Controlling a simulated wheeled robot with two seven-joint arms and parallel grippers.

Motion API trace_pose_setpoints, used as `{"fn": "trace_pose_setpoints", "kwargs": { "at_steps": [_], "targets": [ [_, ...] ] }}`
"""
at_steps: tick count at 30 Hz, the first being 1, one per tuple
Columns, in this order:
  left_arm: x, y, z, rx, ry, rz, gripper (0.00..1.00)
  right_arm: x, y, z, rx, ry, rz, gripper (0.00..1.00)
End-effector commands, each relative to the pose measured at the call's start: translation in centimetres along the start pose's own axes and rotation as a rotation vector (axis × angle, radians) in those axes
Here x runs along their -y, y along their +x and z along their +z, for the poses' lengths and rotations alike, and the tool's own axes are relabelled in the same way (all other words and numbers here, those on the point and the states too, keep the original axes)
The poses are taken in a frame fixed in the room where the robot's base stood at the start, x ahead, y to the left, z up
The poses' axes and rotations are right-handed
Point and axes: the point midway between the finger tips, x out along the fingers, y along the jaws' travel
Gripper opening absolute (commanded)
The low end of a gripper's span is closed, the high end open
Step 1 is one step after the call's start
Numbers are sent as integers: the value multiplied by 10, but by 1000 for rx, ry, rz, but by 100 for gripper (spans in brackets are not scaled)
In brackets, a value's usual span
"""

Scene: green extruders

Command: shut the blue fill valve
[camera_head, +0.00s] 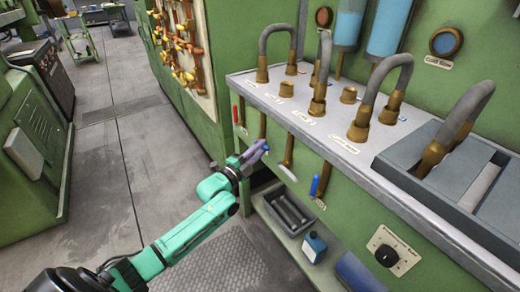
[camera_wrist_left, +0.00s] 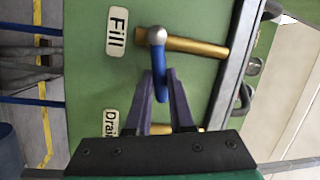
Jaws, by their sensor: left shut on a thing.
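The blue fill valve lever (camera_wrist_left: 159,62) is in the left wrist view, on a brass pipe (camera_wrist_left: 200,47) beside the "Fill" label (camera_wrist_left: 116,32). A silver ball-like cap sits at the lever's end on the pipe. My left gripper (camera_wrist_left: 163,76) has its two purple fingers around the lever, shut on it. In the head view my left gripper (camera_head: 256,153) is at the green cabinet front, where the blue lever shows only in small part among the fingertips. My right gripper is in neither view.
A second blue-handled lever (camera_head: 314,186) and a white handle (camera_head: 288,174) are to the right of the gripper. A red lever (camera_head: 235,114) is to its left. A "Drain" label (camera_wrist_left: 110,122) shows below. A shelf (camera_head: 288,211) holds a blue bottle (camera_head: 314,246). The floor at left is clear.

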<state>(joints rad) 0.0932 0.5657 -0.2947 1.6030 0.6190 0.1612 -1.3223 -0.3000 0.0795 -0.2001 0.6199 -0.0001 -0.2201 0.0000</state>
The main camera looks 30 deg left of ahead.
Motion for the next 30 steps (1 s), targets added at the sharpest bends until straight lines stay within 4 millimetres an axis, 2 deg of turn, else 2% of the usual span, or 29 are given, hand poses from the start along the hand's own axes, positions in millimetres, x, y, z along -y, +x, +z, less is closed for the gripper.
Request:
{"fn": "trace_pose_setpoints", "kwargs": {
  "at_steps": [17, 20, 23, 24, 27, 30],
  "targets": [
    [-1, 0, 0, 1, 0, 2, 0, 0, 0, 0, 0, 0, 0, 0],
    [-6, -1, 2, -5, 30, -6, 0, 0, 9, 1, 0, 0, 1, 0],
    [-16, -2, 5, -23, 119, -29, 0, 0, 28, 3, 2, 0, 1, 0],
    [-19, -2, 6, -31, 162, -39, 0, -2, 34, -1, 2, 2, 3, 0],
    [-18, -2, 5, -46, 230, -57, 0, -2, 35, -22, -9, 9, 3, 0],
    [-16, -2, 4, -52, 259, -63, 0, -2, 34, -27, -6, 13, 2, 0]
  ]
}}
